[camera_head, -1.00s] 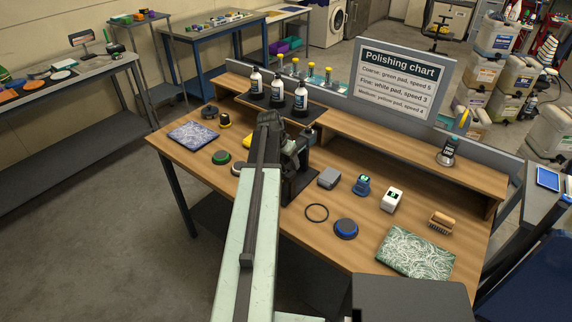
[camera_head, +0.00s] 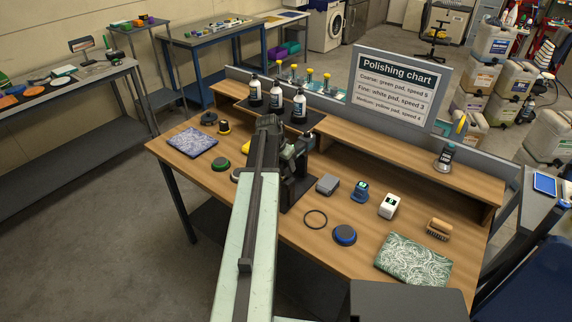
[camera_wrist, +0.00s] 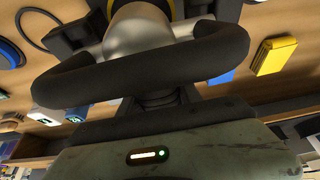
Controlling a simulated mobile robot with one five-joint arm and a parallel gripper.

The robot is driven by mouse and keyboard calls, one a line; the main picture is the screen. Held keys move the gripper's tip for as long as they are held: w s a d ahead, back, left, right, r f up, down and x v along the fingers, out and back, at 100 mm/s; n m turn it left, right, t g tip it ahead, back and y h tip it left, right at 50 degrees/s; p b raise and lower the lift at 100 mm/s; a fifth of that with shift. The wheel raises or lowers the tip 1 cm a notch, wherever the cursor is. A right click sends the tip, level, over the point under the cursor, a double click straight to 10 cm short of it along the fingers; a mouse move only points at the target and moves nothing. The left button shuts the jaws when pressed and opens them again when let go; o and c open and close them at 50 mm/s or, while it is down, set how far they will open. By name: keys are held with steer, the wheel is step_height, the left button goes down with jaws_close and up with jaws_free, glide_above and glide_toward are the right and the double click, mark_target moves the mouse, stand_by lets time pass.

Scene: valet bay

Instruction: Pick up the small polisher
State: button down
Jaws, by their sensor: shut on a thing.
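In the wrist view, a rounded silver body with a yellow band, which I take for the small polisher (camera_wrist: 140,34), fills the top middle, close to the camera. My gripper (camera_wrist: 155,62) is shut on it; dark curved parts wrap across its front, and the contact is partly hidden. In the head view my gripper (camera_head: 287,152) is over the middle of the wooden workbench (camera_head: 285,232), behind my pale green arm. The polisher is mostly hidden there. I cannot tell whether it is clear of the bench.
A black stand (camera_head: 297,190) is beside my gripper. Three bottles (camera_head: 277,97) stand on the raised shelf behind.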

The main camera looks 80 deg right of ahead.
step_height(320, 180, up, 9)
steer(key=p, duration=0.7)
steer(key=shift+f+p, duration=0.1)
steer(key=shift+p, duration=0.25)
steer(key=shift+f, duration=0.1)
steer(key=c, duration=1.7)
jaws_free()
jaws_close()
